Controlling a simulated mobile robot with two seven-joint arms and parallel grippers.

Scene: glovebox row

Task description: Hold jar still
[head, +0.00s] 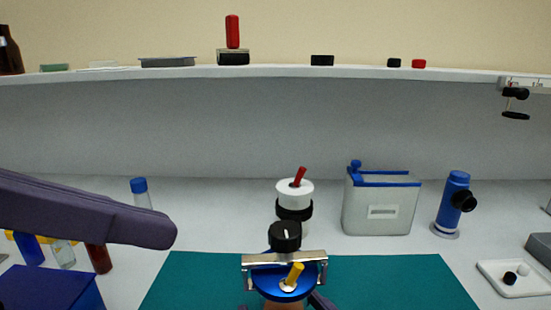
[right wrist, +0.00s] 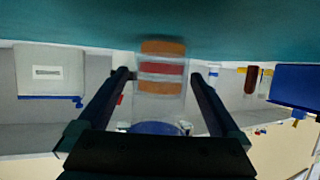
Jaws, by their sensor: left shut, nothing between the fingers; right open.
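The jar has a round blue lid (head: 270,283) with a yellow stub and a metal bar across it, at the front middle of the head view. Its body (right wrist: 160,88) shows orange and red bands in the right wrist view. My right gripper (right wrist: 160,77) is open, with one finger on either side of the jar; I cannot tell whether either touches it. Part of a right finger (head: 320,301) shows beside the lid in the head view. My left gripper (head: 160,232) is shut and empty, at the left of the head view, apart from the jar.
A teal mat (head: 400,280) lies at the front. Behind the jar stand a black knob (head: 285,236) and a white-and-black cylinder (head: 294,190). A grey box (head: 380,208), a blue instrument (head: 455,195) and a white tray (head: 510,288) are at right. A blue box (head: 50,290) is front left.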

